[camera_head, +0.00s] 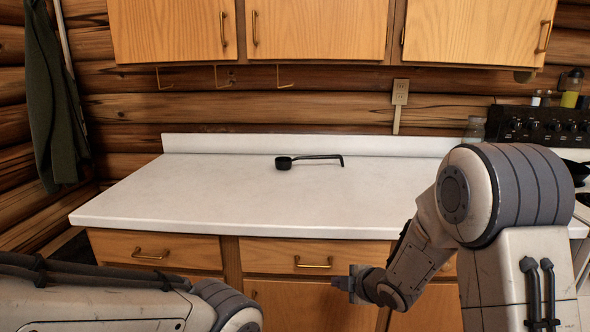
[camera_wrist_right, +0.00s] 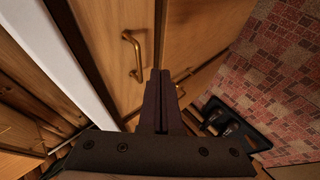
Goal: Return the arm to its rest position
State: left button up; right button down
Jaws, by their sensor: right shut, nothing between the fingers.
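My right arm comes in from the right in the head view, bent at the elbow. Its gripper (camera_head: 352,284) points left, in front of the lower cabinet doors and below the countertop edge. In the right wrist view the gripper's fingers (camera_wrist_right: 163,100) are together with nothing between them. My left arm shows at the lower left of the head view, but its gripper is out of frame. A black ladle-like scoop (camera_head: 284,163) lies on the white countertop (camera_head: 200,190), well apart from the right gripper.
Drawers with brass handles (camera_head: 313,262) sit under the counter. Upper cabinets (camera_head: 320,28) and small hooks (camera_head: 285,80) are above. A stove (camera_head: 540,125) with a pan and jars is at the right. A dark green garment (camera_head: 52,100) hangs at the left. Most of the countertop is clear.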

jog(key=s+a+r+m+g+h, duration=0.1)
jog(key=s+a+r+m+g, duration=0.2)
jog(key=s, duration=0.8)
jog(key=s+a+r+m+g+h, duration=0.1)
jog(key=s+a+m+g, duration=0.3)
jog(key=s, duration=0.7)
jog(key=s+r+m+g+h, duration=0.15)
jog(key=s+m, duration=0.25)
jog(key=s, duration=0.8)
notch_tip(320, 180, up, 16)
jog(key=p, duration=1.5)
jog(key=shift+s+d+m+g, duration=0.25)
jog(key=shift+s+m+g, duration=0.1)
jog(key=shift+m+g, duration=0.1)
jog(key=shift+f, duration=0.1)
